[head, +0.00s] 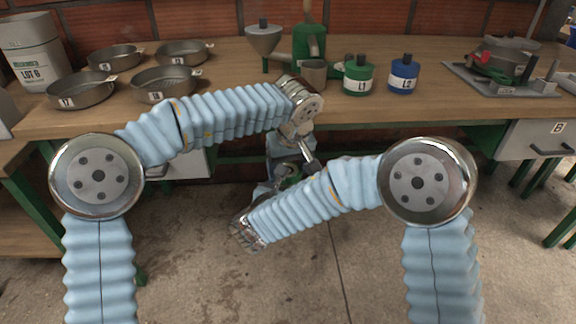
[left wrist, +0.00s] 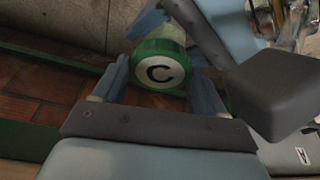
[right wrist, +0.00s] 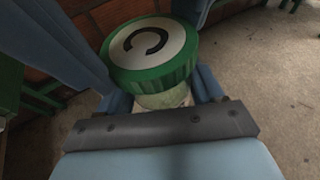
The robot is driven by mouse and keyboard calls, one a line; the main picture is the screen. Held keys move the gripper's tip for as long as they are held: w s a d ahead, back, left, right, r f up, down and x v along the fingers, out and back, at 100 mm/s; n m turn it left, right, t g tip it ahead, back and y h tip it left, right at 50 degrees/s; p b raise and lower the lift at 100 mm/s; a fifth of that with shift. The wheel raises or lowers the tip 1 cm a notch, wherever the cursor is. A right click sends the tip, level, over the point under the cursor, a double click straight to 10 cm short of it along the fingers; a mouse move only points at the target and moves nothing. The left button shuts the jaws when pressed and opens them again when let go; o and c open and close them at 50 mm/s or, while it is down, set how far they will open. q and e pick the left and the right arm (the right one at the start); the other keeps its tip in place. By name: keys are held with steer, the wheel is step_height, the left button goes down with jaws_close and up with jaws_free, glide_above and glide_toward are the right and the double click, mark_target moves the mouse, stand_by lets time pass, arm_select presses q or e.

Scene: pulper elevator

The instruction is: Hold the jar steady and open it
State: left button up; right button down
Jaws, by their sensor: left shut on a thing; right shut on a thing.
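The jar has a green lid (right wrist: 150,62) with a white disc and a black C on it, which also shows in the left wrist view (left wrist: 160,72). Its pale, see-through body (right wrist: 165,100) is partly hidden by the lid and fingers. My left gripper (left wrist: 158,85) is shut on the lid, one finger on each side. My right gripper (right wrist: 163,95) is shut on the body just below the lid. The lid sits against the body; I cannot tell whether it is loosened. In the head view the jar is mostly hidden between my arms.
The wooden bench (head: 350,120) lies just beyond my arms. The floor in front is bare.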

arm_select(q)
steer(key=o, duration=1.2)
steer(key=shift+c, duration=0.2)
